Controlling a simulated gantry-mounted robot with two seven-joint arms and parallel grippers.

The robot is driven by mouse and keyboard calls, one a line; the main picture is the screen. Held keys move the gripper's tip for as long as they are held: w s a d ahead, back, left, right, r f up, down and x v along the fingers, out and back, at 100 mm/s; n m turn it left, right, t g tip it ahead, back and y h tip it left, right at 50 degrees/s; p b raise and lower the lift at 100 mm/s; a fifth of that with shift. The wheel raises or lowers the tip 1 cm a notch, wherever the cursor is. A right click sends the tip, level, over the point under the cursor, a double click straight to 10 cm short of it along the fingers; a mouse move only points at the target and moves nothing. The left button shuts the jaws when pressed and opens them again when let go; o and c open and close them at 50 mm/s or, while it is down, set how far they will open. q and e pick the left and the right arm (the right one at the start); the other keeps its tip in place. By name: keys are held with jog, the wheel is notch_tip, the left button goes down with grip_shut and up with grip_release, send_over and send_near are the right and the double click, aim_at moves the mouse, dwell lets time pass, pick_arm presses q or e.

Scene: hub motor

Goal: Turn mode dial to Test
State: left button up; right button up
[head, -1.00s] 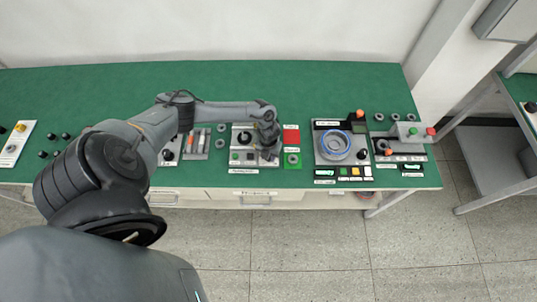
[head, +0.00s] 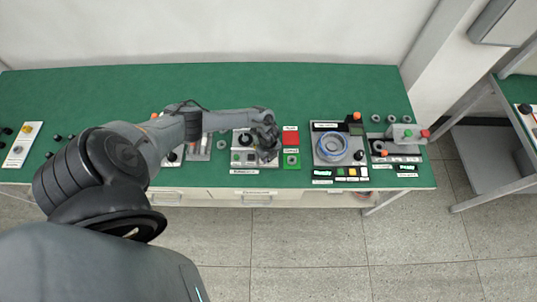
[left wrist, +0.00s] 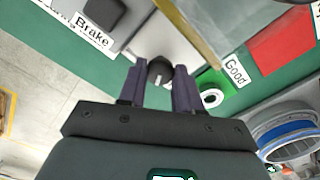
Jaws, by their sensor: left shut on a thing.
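The mode dial (left wrist: 160,70) is a dark round knob with a white pointer mark, on a light grey panel. In the left wrist view it sits between the fingertips of my left gripper (left wrist: 159,78), which is shut on it. The pointer mark faces toward the gripper's palm. In the head view my left gripper (head: 268,152) reaches down over the right part of the grey panel (head: 237,133) and hides the dial. No Test marking is readable. My right gripper is not in view.
A "Brake" label (left wrist: 92,30) lies near a black part on the panel. Red (head: 291,138) and green (head: 291,160) pads, the latter with a grey ring, sit right of the panel. A station with a blue coil (head: 332,145) stands farther right. The back of the green table (head: 300,85) is clear.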

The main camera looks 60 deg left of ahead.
pick_arm(q)
jog(key=shift+n+p, duration=0.4)
jog(key=shift+n, duration=0.7)
jog(key=o, duration=1)
jog(key=shift+o, duration=0.2)
notch_tip(320, 180, up, 11)
jog(key=p, duration=0.1)
jog(key=shift+s+f+p, duration=0.1)
jog(key=shift+f+p, duration=0.05)
jog(key=shift+p, duration=0.15)
